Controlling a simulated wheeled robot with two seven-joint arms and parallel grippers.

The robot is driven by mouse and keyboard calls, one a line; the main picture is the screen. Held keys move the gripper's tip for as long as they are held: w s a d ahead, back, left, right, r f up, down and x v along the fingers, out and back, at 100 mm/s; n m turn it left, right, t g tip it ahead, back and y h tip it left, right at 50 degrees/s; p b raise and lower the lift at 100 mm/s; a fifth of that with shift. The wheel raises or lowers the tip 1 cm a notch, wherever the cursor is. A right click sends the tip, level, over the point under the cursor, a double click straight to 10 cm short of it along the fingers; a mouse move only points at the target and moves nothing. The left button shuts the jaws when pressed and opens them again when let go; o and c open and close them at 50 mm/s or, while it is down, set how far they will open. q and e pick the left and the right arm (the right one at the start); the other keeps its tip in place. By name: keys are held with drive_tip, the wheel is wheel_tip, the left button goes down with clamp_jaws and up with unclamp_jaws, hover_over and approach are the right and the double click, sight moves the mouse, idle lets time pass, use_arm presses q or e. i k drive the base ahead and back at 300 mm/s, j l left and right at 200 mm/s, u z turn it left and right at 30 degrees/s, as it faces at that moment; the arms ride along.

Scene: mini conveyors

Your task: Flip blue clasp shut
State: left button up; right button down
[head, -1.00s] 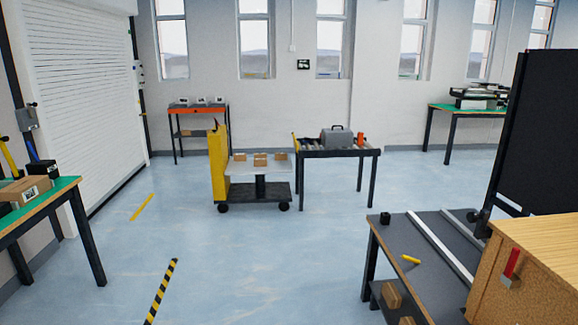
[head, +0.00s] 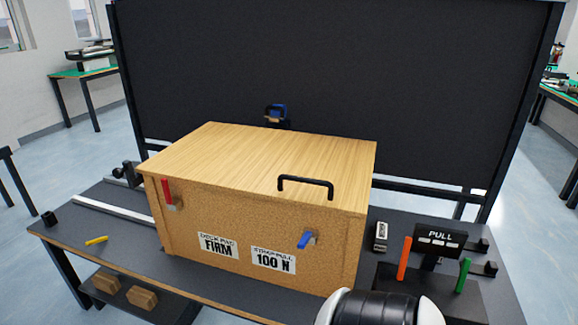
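A wooden crate with a closed-looking lid (head: 250,160) stands on the grey bench in the head view. The blue clasp (head: 304,240) is on the right part of its front face. Its blue lever is tilted and seems to stick out from a small grey mount, rather than lie flat. A red clasp (head: 168,191) on the left part of the front stands upright against the face, just below the lid edge. Neither of my grippers is in view. A black and white part of my arm shows at the bottom edge, right of centre.
A black handle (head: 305,182) rises from the lid. Right of the crate is a dark fixture with a PULL sign (head: 440,237), an orange post (head: 404,259) and a green post (head: 462,275). A black panel (head: 330,70) stands behind. Bench left of the crate has a yellow stick (head: 96,240).

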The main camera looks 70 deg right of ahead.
sight(302, 244)
drive_tip(key=j+z, duration=0.2)
drive_tip(key=z, duration=1.7)
